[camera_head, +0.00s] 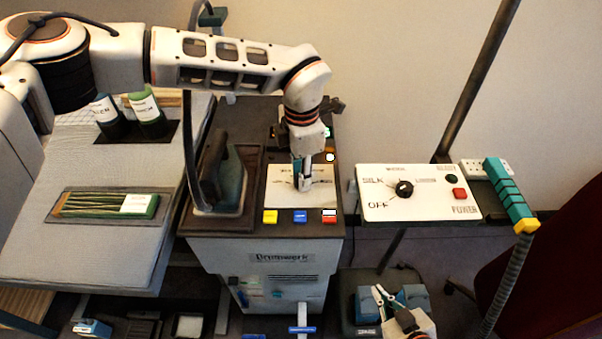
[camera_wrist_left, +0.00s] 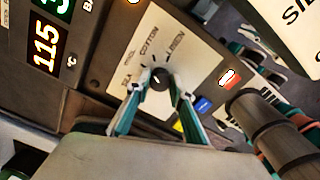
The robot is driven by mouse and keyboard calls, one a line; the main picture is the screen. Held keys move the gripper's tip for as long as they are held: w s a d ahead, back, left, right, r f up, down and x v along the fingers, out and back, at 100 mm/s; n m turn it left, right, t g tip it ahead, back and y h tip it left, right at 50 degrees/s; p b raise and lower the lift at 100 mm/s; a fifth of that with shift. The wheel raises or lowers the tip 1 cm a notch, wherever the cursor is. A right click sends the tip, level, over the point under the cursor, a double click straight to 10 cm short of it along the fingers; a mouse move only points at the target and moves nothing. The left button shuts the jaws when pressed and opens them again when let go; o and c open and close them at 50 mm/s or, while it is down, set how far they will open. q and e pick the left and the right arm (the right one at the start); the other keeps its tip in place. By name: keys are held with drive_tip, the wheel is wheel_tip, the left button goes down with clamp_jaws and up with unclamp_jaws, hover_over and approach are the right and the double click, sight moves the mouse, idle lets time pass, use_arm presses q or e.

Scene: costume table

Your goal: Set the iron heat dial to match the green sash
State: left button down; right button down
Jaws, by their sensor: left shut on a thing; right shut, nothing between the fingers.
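The green sash (camera_head: 105,204) lies in a recess in the pale ironing surface at left, with a white label on it. The heat dial (camera_wrist_left: 158,80) is a dark round knob on a white panel (camera_head: 282,199) marked COTTON and LINEN; other markings are too small to read. My left gripper (camera_head: 302,184) reaches down over this panel and is shut on the dial, with a finger on each side in the left wrist view (camera_wrist_left: 155,90). My right gripper (camera_head: 378,292) is low at front right, shut and empty. The dial's exact pointing is unclear.
The iron (camera_head: 226,178) stands left of the dial panel. Yellow, blue and red buttons (camera_head: 300,216) line the panel's front edge. Another panel (camera_head: 418,194) marked SILK, OFF and POWER stands at right. A red display (camera_wrist_left: 45,45) reads 115. Labelled rolls (camera_head: 147,110) stand at back left.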

use_arm(q)
drive_tip(key=shift+m, duration=1.6)
drive_tip(key=c, duration=1.8)
unclamp_jaws()
drive_tip(key=shift+r, duration=0.15)
wheel_tip(320, 180, up, 12)
drive_tip(key=shift+s+f, duration=0.1)
